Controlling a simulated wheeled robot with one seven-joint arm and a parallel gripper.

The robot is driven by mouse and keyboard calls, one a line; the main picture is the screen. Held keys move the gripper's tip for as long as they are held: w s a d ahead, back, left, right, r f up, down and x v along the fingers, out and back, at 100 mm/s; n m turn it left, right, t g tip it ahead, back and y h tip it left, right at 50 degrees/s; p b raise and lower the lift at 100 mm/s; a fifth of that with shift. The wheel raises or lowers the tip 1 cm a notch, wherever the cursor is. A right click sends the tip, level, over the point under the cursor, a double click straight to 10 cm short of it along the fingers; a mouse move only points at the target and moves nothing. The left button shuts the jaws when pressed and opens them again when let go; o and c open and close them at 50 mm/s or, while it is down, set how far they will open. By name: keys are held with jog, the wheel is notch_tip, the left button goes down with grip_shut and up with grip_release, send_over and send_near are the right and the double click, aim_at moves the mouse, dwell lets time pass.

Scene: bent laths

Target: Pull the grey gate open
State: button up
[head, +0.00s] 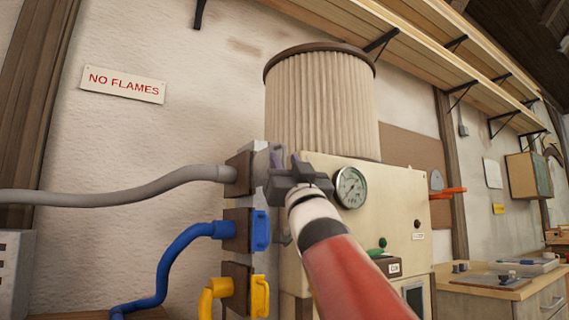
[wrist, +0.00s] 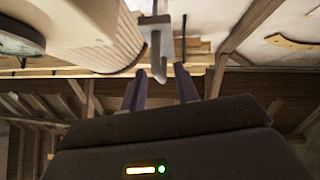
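The grey gate (head: 259,148) is at the end of the grey hose (head: 150,187), on the upper brown block, partly hidden behind my gripper. My gripper (head: 277,160) is right in front of it in the head view. In the wrist view my gripper (wrist: 158,75) has its two fingers apart. The light grey handle of the gate (wrist: 155,45) shows between and just beyond the fingertips, with its lower end in the gap. I see no finger touching it.
Below are a blue gate (head: 260,231) and a yellow gate (head: 260,297), each with its own hose. A cream cabinet with a pressure gauge (head: 351,187) and a pleated filter (head: 320,105) stands close on the right. A "NO FLAMES" sign (head: 123,84) hangs on the wall.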

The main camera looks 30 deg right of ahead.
jog(key=b+v, duration=0.2)
jog(key=v, duration=0.4)
jog(key=shift+s+f, duration=0.15)
jog(key=shift+s, duration=0.05)
